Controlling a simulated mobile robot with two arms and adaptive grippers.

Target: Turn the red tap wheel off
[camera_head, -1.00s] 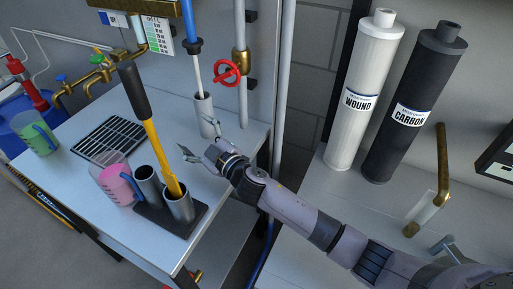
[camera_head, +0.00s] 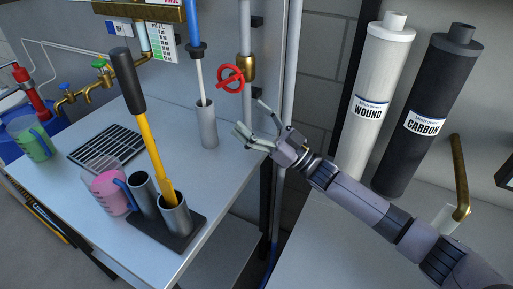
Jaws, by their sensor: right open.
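The red tap wheel (camera_head: 231,78) sits on a brass valve (camera_head: 246,68) on a vertical grey pipe, above the back right corner of the white table. My right gripper (camera_head: 251,118) is open and empty, below and slightly right of the wheel in the picture, its fingers pointing up and left. It appears apart from the wheel. Nothing covers the wheel. My left gripper is not in view.
A grey cylinder (camera_head: 207,126) with a rod stands left of my gripper. A yellow-handled tool (camera_head: 153,150) rises from a dark holder with metal cups. WOUND (camera_head: 378,85) and CARBON (camera_head: 427,115) filters stand at right. A pink jug (camera_head: 108,190) is at left.

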